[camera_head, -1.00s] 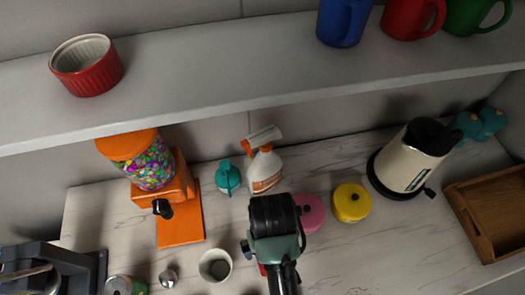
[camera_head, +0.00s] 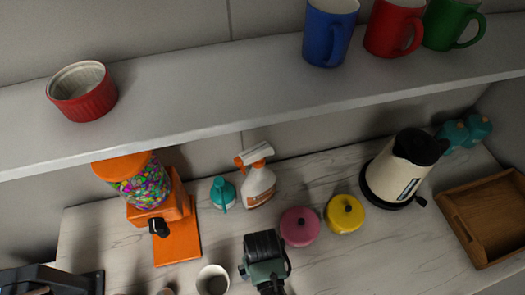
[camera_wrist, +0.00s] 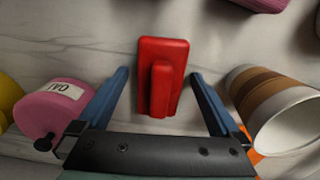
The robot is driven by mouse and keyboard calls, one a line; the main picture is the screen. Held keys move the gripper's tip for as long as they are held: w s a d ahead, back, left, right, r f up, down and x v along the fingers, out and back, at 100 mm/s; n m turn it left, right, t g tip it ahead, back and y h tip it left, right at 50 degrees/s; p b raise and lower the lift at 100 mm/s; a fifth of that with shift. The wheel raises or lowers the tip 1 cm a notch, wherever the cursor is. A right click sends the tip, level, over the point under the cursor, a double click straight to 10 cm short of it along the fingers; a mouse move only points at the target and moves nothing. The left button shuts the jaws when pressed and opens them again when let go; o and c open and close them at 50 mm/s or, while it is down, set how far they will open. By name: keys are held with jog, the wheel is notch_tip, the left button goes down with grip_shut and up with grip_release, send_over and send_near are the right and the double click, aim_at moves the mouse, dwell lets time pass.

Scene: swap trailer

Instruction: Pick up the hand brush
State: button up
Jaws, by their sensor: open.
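The red hand brush (camera_wrist: 162,78), a flat red block with a raised red handle on top, lies on the marble counter in the wrist view. My gripper (camera_wrist: 159,74) is open, with one blue finger on each side of the brush. The brush shows between the fingers, with a gap on both sides, and nothing is held. Whether the fingers are down at its height is hard to tell. In the head view my dark wrist (camera_head: 265,258) is at the bottom middle and the brush is hidden.
A pink tin (camera_wrist: 57,106) lies left of the fingers and a brown-banded cup (camera_wrist: 270,105) right of them. Behind my arm stand a spray bottle (camera_head: 258,186), a yellow tin (camera_head: 345,215) and a kettle (camera_head: 400,172). An orange candy dispenser (camera_head: 178,240) stands left. A shelf (camera_head: 220,85) overhangs the counter.

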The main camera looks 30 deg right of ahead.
grip_shut()
dwell(0.4)
jog(key=shift+r, duration=0.1)
notch_tip(320, 180, up, 10)
jog(key=shift+b, duration=0.35)
jog(key=c, duration=0.8)
grip_release()
jog(key=shift+c, duration=0.2)
jog(key=c, duration=0.4)
jog(key=shift+d, duration=0.1)
jog(key=shift+c, duration=0.2)
